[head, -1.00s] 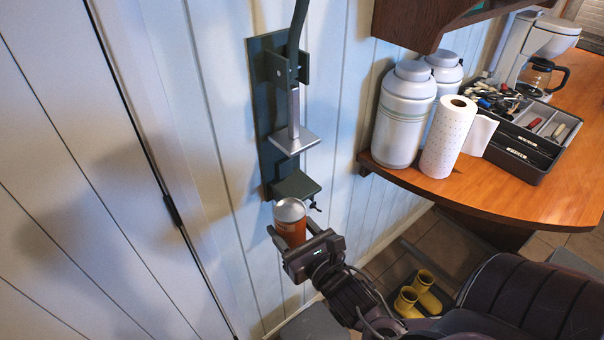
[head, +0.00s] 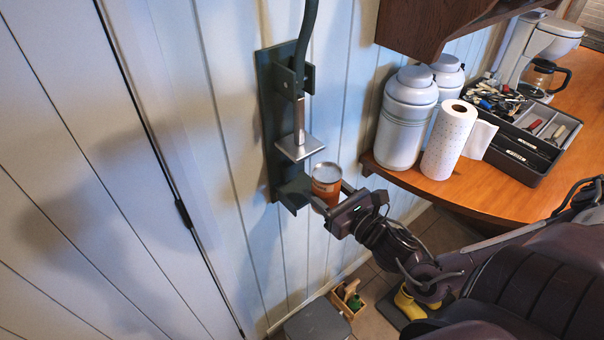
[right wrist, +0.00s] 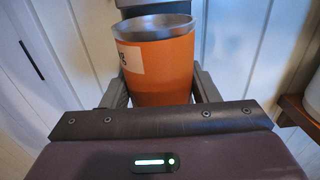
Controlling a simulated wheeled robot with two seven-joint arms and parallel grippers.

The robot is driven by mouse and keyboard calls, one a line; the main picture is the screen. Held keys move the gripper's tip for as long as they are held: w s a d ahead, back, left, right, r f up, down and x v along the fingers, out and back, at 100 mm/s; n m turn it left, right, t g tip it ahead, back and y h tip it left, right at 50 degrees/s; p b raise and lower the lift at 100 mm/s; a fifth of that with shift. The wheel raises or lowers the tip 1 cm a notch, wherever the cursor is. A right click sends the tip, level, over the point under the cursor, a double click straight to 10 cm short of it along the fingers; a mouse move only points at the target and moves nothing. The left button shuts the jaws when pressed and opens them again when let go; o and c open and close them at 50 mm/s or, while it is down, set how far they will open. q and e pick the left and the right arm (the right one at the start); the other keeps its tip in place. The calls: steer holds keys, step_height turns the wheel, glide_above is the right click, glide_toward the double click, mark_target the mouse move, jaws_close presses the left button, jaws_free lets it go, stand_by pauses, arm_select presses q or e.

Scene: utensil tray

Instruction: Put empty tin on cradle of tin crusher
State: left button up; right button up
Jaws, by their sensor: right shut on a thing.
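The tin (head: 326,190) is orange with a silver rim and stands roughly upright. My right gripper (head: 330,204) is shut on it, with one finger on each side, as the right wrist view also shows for the tin (right wrist: 160,68) and the gripper (right wrist: 162,92). The tin crusher (head: 268,110) is a dark plate on the wall with a long handle and a silver pressing plate (head: 299,149). Its dark cradle (head: 294,192) is below that plate. The tin is just right of the cradle in the head view; whether they touch I cannot tell. My left gripper is not in view.
A wooden counter (head: 500,195) to the right holds white canisters (head: 405,125), a paper towel roll (head: 449,140), a utensil tray (head: 535,160) and a coffee maker (head: 535,50). The counter edge is close to my right arm. A grey box (head: 318,322) stands on the floor below.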

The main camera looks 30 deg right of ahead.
glide_toward(292, 166)
steer(key=w+r, duration=0.2)
steer(key=shift+w+a, duration=0.15)
steer(key=shift+w, duration=0.15)
steer(key=shift+w+a, duration=0.1)
steer(key=shift+w, duration=0.3)
steer(key=shift+w+r+p, duration=0.15)
steer(key=shift+w+p, duration=0.25)
steer(key=shift+w, duration=0.85)
steer(key=shift+w+a+f+p, duration=0.15)
steer(key=shift+w+f+p, duration=0.2)
steer(key=shift+f, duration=0.4)
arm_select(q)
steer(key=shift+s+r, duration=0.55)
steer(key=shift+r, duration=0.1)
arm_select(e)
steer(key=shift+f, duration=0.2)
steer(key=shift+f, duration=0.2)
steer(key=o, duration=1)
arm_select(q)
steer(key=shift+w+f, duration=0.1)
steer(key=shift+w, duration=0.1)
arm_select(e)
steer(key=shift+o, duration=0.2)
